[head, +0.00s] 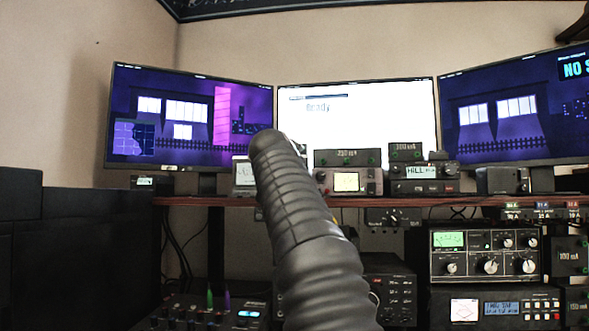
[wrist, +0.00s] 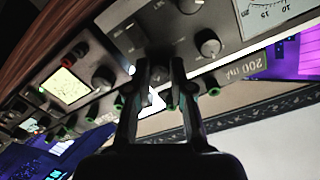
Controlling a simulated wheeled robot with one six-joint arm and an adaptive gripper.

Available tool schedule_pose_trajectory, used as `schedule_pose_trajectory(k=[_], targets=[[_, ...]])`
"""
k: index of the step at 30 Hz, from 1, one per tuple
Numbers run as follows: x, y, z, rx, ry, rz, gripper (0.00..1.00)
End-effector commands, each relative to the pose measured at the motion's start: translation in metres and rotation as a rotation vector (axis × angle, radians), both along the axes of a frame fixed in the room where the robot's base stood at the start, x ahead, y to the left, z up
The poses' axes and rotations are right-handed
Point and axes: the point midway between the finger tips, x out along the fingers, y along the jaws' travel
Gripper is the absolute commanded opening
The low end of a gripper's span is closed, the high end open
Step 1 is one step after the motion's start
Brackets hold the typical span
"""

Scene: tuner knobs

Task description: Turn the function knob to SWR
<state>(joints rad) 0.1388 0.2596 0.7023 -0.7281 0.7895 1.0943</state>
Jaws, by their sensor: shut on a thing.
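In the wrist view a grey tuner panel (wrist: 150,22) shows tilted at the top, with a white meter (wrist: 275,12) at its right. My gripper (wrist: 160,68) reaches to the panel's edge, its two dark fingers shut on a knob (wrist: 160,58) that they mostly hide. I cannot read the labels around this knob or see where it points. Two other round knobs on the panel, one at the top (wrist: 190,5) and one to the right (wrist: 208,45), are free. In the head view my dark arm hides the gripper and most of the tuner; only a pale meter (head: 244,173) shows.
A radio with a lit yellowish meter (wrist: 65,87) stands close at the left of the fingers. A 200 mA box (wrist: 243,65) with green terminals sits close at the right. In the head view a red-brown shelf (head: 190,201) carries the devices, with monitors (head: 355,105) behind.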

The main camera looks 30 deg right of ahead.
Motion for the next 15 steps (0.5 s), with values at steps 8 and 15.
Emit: schedule_pose_trajectory(k=[8, 15], targets=[[0.0, 0.0001, 0.0004, 0.001, -0.001, 0.001, 0.29], [0.0, 0.0, 0.0002, 0.0, 0.0, 0.001, 0.47]])
